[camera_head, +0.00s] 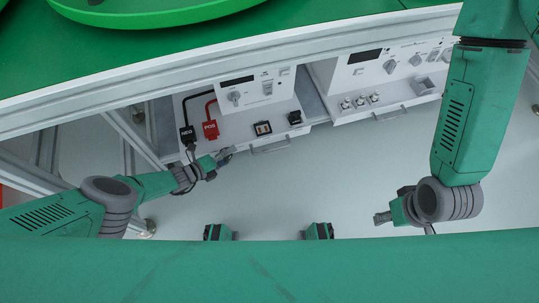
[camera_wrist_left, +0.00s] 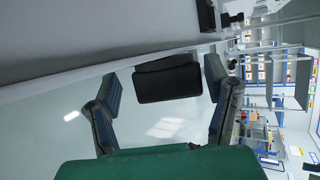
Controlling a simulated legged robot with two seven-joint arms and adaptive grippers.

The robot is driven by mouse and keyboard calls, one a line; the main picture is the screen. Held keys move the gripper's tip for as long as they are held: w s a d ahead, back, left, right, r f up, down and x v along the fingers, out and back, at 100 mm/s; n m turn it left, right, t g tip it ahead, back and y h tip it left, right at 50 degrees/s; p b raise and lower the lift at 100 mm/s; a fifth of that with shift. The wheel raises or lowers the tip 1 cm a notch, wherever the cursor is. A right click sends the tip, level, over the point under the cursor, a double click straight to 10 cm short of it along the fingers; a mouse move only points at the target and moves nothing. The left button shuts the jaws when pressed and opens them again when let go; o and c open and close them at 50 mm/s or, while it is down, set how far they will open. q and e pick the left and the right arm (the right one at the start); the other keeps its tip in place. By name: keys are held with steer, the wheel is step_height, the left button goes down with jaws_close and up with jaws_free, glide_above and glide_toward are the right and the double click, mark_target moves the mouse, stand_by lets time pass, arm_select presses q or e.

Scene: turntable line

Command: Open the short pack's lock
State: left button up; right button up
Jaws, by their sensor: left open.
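I cannot tell which item is the short pack or its lock. Two small dark parts, a framed one (camera_head: 263,128) and a black one (camera_head: 295,117), sit on the white ledge of the left unit. My left gripper (camera_head: 224,154) is open, just in front of that ledge and left of a drawer-like handle (camera_head: 270,148). In the left wrist view its fingers (camera_wrist_left: 161,82) stand apart, with a black block (camera_wrist_left: 167,79) between them in the picture; I cannot tell what it is or whether they touch it. My right gripper (camera_head: 382,217) is at the right, away from the units; its jaws are unclear.
A red POS connector (camera_head: 210,129) and a black NEG connector (camera_head: 188,135) with cables are on the left unit. A second unit (camera_head: 385,68) with knobs is to the right. The green turntable (camera_head: 150,14) is above. The pale floor (camera_head: 300,190) in front is clear. Shelves (camera_wrist_left: 285,80) are far off.

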arm_select(q)
steer(key=shift+a, duration=0.1)
steer(key=shift+y, duration=0.3)
